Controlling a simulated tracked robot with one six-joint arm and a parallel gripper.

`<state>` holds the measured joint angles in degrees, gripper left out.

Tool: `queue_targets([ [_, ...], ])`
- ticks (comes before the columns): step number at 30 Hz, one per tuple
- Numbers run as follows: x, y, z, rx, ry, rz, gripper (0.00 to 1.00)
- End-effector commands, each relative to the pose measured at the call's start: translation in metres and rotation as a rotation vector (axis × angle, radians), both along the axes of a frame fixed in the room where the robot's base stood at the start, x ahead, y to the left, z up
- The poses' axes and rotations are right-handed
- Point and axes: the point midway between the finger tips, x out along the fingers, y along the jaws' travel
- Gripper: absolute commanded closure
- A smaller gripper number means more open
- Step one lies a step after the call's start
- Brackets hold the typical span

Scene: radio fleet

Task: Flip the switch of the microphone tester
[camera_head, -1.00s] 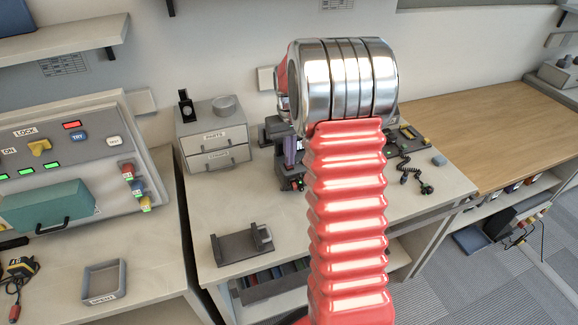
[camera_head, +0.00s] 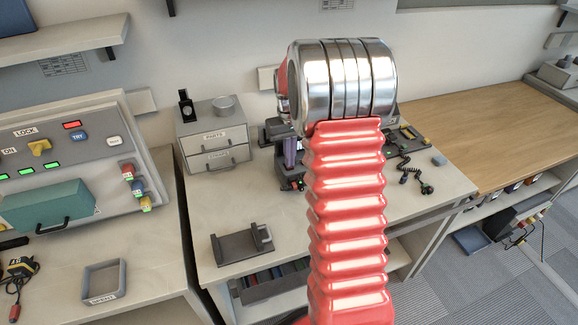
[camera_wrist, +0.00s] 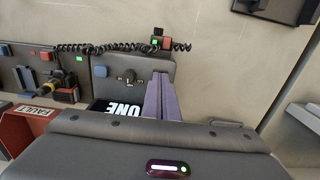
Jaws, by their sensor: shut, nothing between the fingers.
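In the wrist view a dark panel, which looks like the microphone tester (camera_wrist: 143,66), carries a small light-coloured switch or knob (camera_wrist: 127,76) and a blue button (camera_wrist: 100,72). My gripper (camera_wrist: 160,76) has its two purple fingers together and empty. In that view they lie over the panel's right part, just right of the switch; I cannot tell whether they touch the panel. Part of a dark display reading "ONE" (camera_wrist: 130,108) shows below the panel. In the head view my gripper (camera_head: 290,155) is over the middle bench, and my red arm hides much behind it.
A coiled black cord (camera_wrist: 110,47) runs along the panel's top edge. Left are a second panel with a yellow connector (camera_wrist: 58,80) and a red FAULT bin (camera_wrist: 15,130). A drawer cabinet (camera_head: 214,160) and a dark cradle (camera_head: 240,246) stand on the bench (camera_head: 200,200).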

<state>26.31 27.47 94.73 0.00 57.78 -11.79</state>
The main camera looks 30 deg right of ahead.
Motion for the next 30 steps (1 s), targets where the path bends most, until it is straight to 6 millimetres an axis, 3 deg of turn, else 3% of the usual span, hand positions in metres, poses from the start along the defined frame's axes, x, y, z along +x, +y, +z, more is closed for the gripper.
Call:
queue_targets([
  [20,0.000,0.000,-0.006,0.000,0.000,0.000,1.00],
  [30,0.000,0.000,0.009,0.000,-0.001,0.000,1.00],
])
